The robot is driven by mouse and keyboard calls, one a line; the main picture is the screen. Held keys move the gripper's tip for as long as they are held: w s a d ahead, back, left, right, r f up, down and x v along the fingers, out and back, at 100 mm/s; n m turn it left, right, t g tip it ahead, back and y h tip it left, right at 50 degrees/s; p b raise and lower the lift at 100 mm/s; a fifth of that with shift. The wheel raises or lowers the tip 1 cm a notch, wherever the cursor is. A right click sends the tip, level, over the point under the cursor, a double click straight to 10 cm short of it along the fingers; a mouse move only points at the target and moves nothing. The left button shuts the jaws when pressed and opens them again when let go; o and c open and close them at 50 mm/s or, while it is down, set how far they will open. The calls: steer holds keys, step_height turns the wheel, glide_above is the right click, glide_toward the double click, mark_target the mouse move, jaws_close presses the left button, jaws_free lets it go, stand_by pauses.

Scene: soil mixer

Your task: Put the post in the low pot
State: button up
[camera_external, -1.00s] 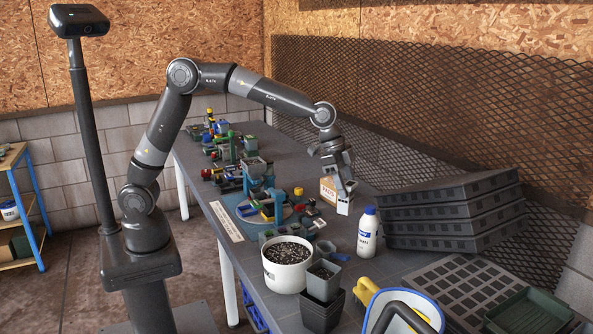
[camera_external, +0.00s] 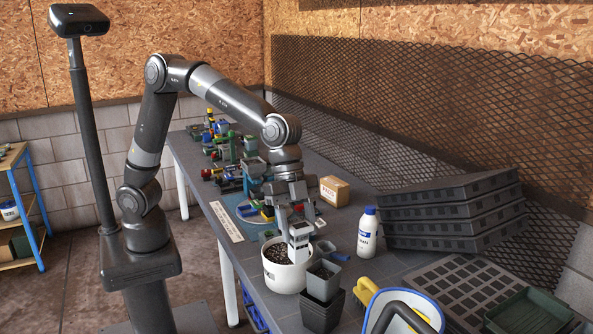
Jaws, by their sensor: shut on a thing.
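My gripper (camera_external: 297,220) points down over the white round pot (camera_external: 283,280), which is wide, low and filled with dark speckled soil. It is shut on a pale, upright block-like post (camera_external: 299,244). The post's lower end overlaps the soil and the pot's back right side in the picture. I cannot tell whether it touches the soil or hangs just above it. The fingers and the wrist hide part of the post and the bench behind it.
Stacked dark square pots (camera_external: 321,311) stand close to the right of the white pot. A white bottle (camera_external: 367,235), a cardboard box (camera_external: 334,191) and stacked black trays (camera_external: 450,220) are further right. Small coloured parts crowd the bench behind.

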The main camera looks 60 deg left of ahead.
steer(key=shift+w+a+f, duration=0.2)
steer(key=shift+w+f, duration=1.1)
steer(key=shift+f, duration=0.15)
steer(key=shift+w+a+f, duration=0.15)
steer(key=shift+w+f, duration=1.2)
steer(key=shift+f, duration=0.15)
steer(key=shift+w+a+f, duration=0.2)
steer(key=shift+w+f, duration=1.1)
steer(key=shift+f, duration=0.15)
steer(key=shift+f, duration=0.15)
steer(key=o, duration=1)
steer(key=v, duration=1.2)
